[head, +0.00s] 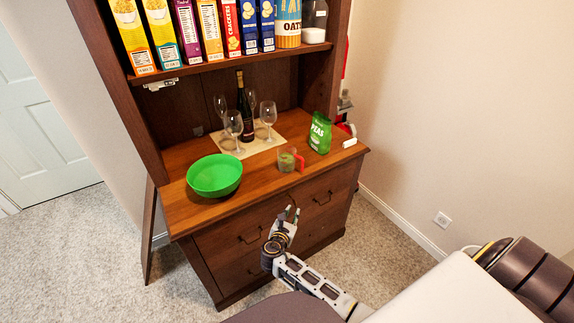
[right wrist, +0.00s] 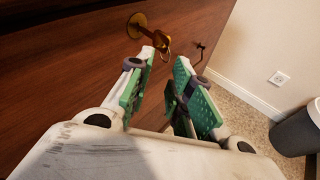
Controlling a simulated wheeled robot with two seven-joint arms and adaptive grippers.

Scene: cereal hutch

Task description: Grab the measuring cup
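The measuring cup (head: 287,160) is clear with a red handle and something green showing in it. It stands upright on the hutch counter (head: 250,185), between the green bowl and the green peas bag. My right gripper (head: 290,212) is in front of the drawers, below the counter edge and apart from the cup. In the right wrist view its green-padded fingers (right wrist: 166,62) are spread with nothing between them. The cup is not recognisable in that view. My left gripper is not in view.
A green bowl (head: 214,175) stands left of the cup, and a peas bag (head: 320,132) stands to its right. Wine glasses (head: 233,124) and a dark bottle (head: 244,108) stand behind on a mat. A shelf of boxes (head: 210,27) hangs above. Drawer pulls (right wrist: 201,47) stick out below.

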